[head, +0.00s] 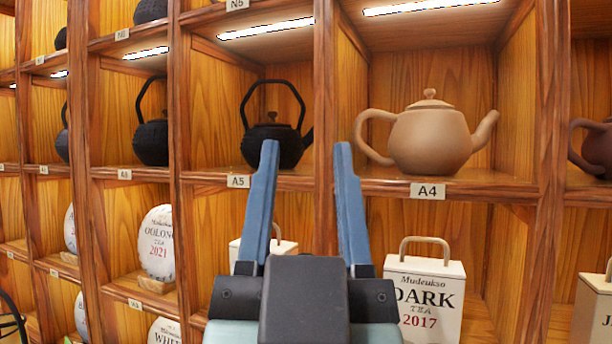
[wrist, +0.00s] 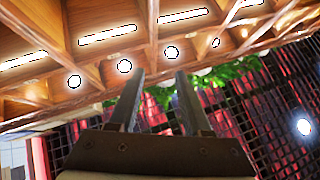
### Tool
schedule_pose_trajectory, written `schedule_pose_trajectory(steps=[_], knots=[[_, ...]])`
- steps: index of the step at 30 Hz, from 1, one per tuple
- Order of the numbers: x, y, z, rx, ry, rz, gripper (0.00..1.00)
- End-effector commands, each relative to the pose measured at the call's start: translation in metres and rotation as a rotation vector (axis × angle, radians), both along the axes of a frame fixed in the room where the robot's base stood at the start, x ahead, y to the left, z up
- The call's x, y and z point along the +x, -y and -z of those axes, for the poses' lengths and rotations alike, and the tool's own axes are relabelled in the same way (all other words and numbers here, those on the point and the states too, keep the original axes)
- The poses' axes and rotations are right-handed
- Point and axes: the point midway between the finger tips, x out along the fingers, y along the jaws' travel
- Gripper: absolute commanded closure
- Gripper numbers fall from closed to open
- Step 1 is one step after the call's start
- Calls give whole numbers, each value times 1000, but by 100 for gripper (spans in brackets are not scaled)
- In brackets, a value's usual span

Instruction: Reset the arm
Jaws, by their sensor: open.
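My gripper (head: 306,150) is in the middle of the head view, pointing up and away, with its two blue fingers apart and nothing between them. In the head view its fingertips overlap the shelf between the A5 and A4 compartments; I cannot tell how far from the shelf they are. In the wrist view my gripper (wrist: 155,78) also shows open and empty, with the ceiling beams and lights beyond it.
A wooden shelf wall (head: 550,240) fills the head view. A black teapot (head: 272,142) stands in A5 and a tan teapot (head: 428,138) in A4. A DARK tea box (head: 423,290) stands below A4. An OOLONG tea cake (head: 157,242) stands at left. Green foliage (wrist: 222,75) shows in the wrist view.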

Motion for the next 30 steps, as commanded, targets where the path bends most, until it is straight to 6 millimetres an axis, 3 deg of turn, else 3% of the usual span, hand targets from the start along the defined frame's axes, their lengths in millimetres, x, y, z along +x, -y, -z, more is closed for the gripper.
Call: schedule_pose_trajectory(steps=[1,4,14,22,30], knots=[[-12,1,-13,-14,48,7,51],[-24,0,-24,-30,93,13,51],[-24,0,-24,-33,96,14,51],[-24,-1,18,-30,94,8,51],[-24,-1,19,-30,94,8,51]])
